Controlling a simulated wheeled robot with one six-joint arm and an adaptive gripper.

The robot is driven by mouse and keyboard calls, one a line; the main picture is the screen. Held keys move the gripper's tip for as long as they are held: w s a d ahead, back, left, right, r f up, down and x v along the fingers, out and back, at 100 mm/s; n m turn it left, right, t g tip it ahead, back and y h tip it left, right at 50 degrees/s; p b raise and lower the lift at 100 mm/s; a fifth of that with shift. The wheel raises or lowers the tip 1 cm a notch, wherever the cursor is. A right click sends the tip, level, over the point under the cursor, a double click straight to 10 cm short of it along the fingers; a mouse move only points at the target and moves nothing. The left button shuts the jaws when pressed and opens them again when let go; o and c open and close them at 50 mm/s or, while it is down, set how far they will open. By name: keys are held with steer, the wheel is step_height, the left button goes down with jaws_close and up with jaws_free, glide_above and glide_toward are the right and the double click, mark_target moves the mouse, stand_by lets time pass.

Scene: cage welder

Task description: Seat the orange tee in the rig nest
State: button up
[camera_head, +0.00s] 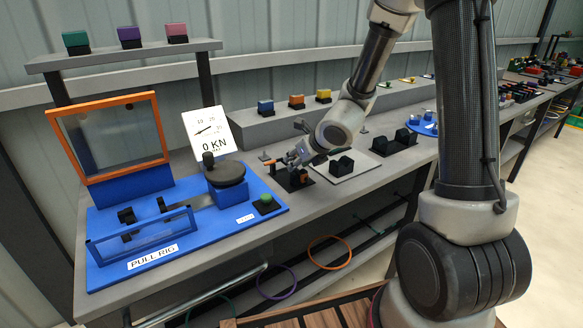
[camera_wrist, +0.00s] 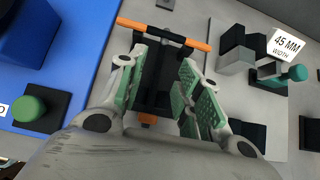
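The orange tee shows in the wrist view as a long orange crossbar (camera_wrist: 188,41) over a black stand (camera_wrist: 155,75). A small orange piece (camera_wrist: 148,120) shows lower, between the fingers; I cannot tell whether it is the tee's stem. My gripper (camera_wrist: 160,80) is open, its green-padded fingers apart on either side of the black stand, with the crossbar beyond their tips. In the head view my gripper (camera_head: 292,160) is low over the bench beside the tee (camera_head: 269,162). The blue pull rig (camera_head: 105,278) stands left; I cannot clearly make out its nest.
The rig has an orange-framed shield (camera_head: 164,125), a dark round knob (camera_head: 225,171), a green button (camera_head: 266,199) and a gauge (camera_head: 209,131) reading 0 KN. Right of my gripper is a pale plate with black blocks (camera_head: 341,165). Coloured blocks (camera_head: 296,101) stand on the ledge behind.

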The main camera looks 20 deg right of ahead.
steer(key=x, duration=0.5)
steer(key=shift+w+r, duration=0.1)
steer(key=shift+r, duration=0.05)
jaws_close()
